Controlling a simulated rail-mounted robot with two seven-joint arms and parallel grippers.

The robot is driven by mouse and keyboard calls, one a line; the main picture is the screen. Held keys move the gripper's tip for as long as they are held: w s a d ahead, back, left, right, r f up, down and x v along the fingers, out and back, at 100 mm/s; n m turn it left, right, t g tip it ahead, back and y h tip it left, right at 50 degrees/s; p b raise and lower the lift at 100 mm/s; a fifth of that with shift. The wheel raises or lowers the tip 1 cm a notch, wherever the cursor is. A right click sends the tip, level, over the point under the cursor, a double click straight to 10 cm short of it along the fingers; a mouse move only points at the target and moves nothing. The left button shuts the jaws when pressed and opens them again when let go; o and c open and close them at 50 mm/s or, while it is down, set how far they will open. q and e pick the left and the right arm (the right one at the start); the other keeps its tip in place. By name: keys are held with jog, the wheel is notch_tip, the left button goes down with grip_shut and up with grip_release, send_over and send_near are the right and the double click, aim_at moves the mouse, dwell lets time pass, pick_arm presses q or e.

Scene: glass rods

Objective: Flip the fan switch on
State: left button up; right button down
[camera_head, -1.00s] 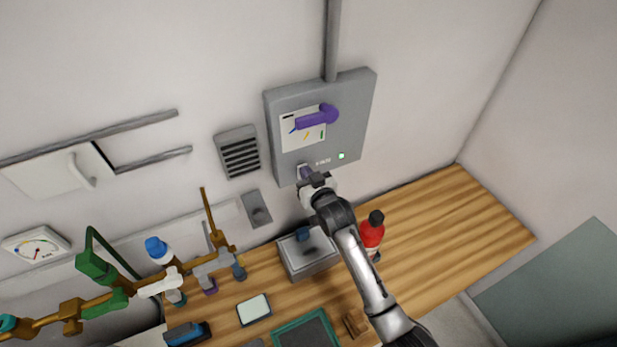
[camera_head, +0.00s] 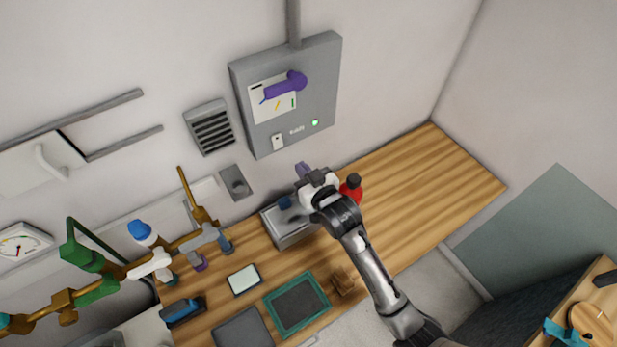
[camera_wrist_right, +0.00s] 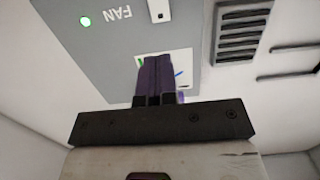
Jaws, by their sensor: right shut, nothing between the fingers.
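The grey fan box (camera_head: 318,75) is on the wall, with a purple lever (camera_head: 284,87) on its front. A small white switch (camera_head: 277,141) is low on the box. It also shows partly at the top of the right wrist view (camera_wrist_right: 159,10), near the FAN lettering (camera_wrist_right: 117,15). A green light (camera_head: 315,123) glows on the box. My right gripper (camera_head: 303,169) is below the box, apart from the switch. Its purple fingers (camera_wrist_right: 155,75) are shut and empty. My left gripper is not in view.
A wooden bench runs below, with bare room (camera_head: 430,190) at the right. A red bottle (camera_head: 351,187) stands beside my right gripper and a grey metal box (camera_head: 287,231) is below it. A vent (camera_head: 211,128) and a grey wall plate (camera_head: 236,183) are left of the box.

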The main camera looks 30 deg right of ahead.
jog(key=shift+s+d+r, duration=0.15)
jog(key=shift+s, duration=1.15)
jog(key=s+f+g+p, duration=0.1)
jog(key=s+f+g, duration=0.2)
jog(key=s, duration=0.8)
jog(key=s+d+f+g+h+p, duration=0.1)
jog(key=s+f+g+p, duration=0.1)
jog(key=s+g, duration=0.4)
jog(key=s+d+f+n+g+p, duration=0.1)
jog(key=s+f+g, duration=0.3)
jog(key=s, duration=1.2)
jog(key=shift+s+f+h, duration=0.2)
jog(key=shift+h, duration=0.1)
